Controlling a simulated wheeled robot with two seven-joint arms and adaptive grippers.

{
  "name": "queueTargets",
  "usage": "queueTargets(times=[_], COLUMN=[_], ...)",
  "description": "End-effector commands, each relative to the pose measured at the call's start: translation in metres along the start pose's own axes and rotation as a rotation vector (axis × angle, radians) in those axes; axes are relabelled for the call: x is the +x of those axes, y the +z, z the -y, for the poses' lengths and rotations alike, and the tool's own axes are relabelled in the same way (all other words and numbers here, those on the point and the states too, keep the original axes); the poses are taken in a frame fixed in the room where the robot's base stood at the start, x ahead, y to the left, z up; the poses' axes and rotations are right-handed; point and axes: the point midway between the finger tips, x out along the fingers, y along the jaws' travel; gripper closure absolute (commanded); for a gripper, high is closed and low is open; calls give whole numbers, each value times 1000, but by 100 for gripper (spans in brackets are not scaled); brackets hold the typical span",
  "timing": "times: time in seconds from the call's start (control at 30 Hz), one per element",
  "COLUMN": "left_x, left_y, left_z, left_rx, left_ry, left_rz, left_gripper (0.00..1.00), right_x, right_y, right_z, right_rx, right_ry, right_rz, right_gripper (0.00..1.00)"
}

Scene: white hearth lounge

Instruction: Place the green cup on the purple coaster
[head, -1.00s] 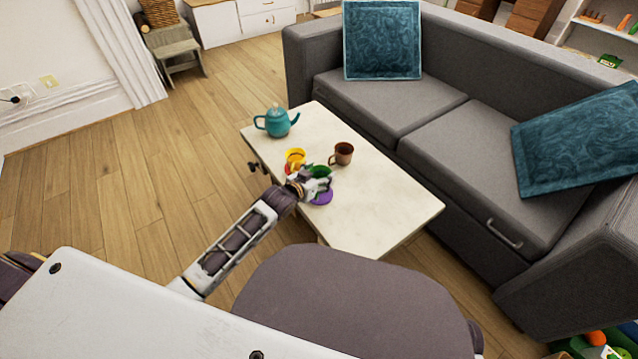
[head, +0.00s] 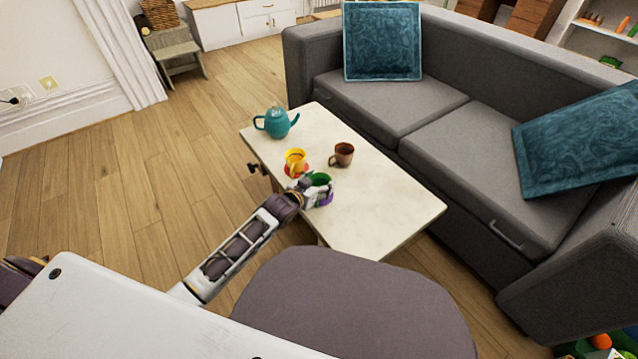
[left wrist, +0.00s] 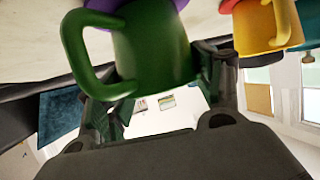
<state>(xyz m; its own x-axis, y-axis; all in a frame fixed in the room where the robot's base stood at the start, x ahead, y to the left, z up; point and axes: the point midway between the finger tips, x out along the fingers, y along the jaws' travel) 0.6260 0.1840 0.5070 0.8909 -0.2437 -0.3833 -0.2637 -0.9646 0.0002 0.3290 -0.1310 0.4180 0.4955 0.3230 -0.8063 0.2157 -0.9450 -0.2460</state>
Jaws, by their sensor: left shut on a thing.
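The green cup (head: 320,179) is over the purple coaster (head: 326,199) on the white table. My left gripper (head: 312,190) is shut on the cup from the near left side and hides part of it and of the coaster. In the left wrist view the green cup (left wrist: 150,55) sits between the fingers, its handle to the left. The purple coaster (left wrist: 130,12) shows at the cup's base; I cannot tell whether they touch. My right gripper is not in view.
A yellow cup (head: 295,160) on a red coaster (head: 290,170) stands close behind the gripper. A brown mug (head: 342,154) and a teal teapot (head: 277,122) stand farther back. The table's right part (head: 390,205) is clear. A grey sofa (head: 400,110) borders the far side.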

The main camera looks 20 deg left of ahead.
Motion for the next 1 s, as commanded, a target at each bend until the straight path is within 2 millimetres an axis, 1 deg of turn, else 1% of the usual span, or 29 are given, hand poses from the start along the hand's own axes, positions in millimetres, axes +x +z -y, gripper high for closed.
queueTargets(times=[0.13,0.17,0.3,0.33,0.8,1.0], left_x=[1,1,1,1,0,-10], left_y=[2,2,2,2,0,0], left_z=[0,0,0,0,0,0], left_rx=[0,0,0,0,0,0], left_ry=[0,0,0,0,0,0], left_rz=[-1,0,0,0,-1,0], left_gripper=[61,32,14,11,11,11], right_x=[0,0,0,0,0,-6], right_y=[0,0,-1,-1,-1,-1], right_z=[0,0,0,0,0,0], right_rx=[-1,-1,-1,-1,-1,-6], right_ry=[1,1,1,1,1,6], right_rz=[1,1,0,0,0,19], right_gripper=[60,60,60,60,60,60])
